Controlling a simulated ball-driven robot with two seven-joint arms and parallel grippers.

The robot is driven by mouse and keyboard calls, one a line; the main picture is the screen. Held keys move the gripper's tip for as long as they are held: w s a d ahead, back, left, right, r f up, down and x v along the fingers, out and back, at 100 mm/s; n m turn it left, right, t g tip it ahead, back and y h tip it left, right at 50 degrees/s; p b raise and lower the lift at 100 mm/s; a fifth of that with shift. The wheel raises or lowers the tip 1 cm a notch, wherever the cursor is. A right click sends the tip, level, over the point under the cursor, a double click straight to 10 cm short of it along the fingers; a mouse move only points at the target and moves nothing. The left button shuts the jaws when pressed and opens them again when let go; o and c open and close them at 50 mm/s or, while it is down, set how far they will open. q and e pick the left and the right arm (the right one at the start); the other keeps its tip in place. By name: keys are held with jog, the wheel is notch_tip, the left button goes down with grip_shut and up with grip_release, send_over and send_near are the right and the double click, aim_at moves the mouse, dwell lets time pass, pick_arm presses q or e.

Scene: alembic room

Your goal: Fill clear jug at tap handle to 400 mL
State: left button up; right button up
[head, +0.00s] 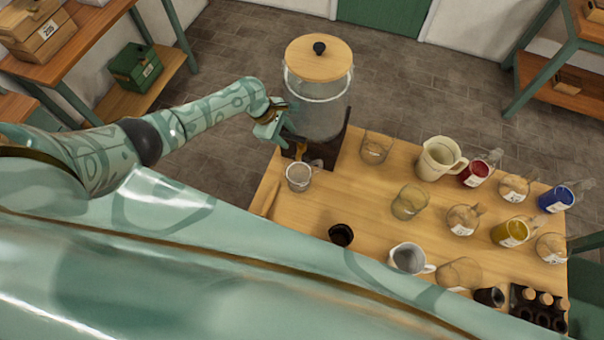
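A glass dispenser (318,105) with a wooden lid stands on a dark stand at the table's far left corner. Its orange-brown tap handle (301,149) shows at the front of the stand. A small clear jug (299,179) stands on the table just in front of the tap, looking upright. Its water level is too small to read. My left gripper (284,136) is at the tap, beside or touching the handle; I cannot tell whether its fingers are open or shut. My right gripper is not in view.
The wooden table (350,190) also holds empty glass beakers (409,204), a cream jug (438,160), a grey-white jug (408,260), a dark cup (341,235), and flasks, including red (475,174), blue (556,199) and yellow (510,233). A dark rack (538,310) stands lower right.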

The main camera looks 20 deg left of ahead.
pick_arm(q)
jog(key=o, duration=0.5)
jog(key=shift+r, duration=0.1)
jog(key=shift+o, duration=0.2)
jog(key=shift+o, duration=0.3)
jog(key=shift+w+r, duration=0.15)
jog(key=shift+w, duration=0.05)
jog(key=shift+r, duration=0.15)
jog(key=shift+w+r+p, duration=0.15)
jog(key=shift+r+p, duration=0.35)
jog(key=shift+p, duration=0.2)
jog(key=shift+c, duration=0.3)
notch_tip(320, 180, up, 4)
jog(key=p, duration=0.4)
jog(key=shift+f, duration=0.1)
jog(key=shift+c, duration=0.2)
jog(key=shift+r, duration=1.1)
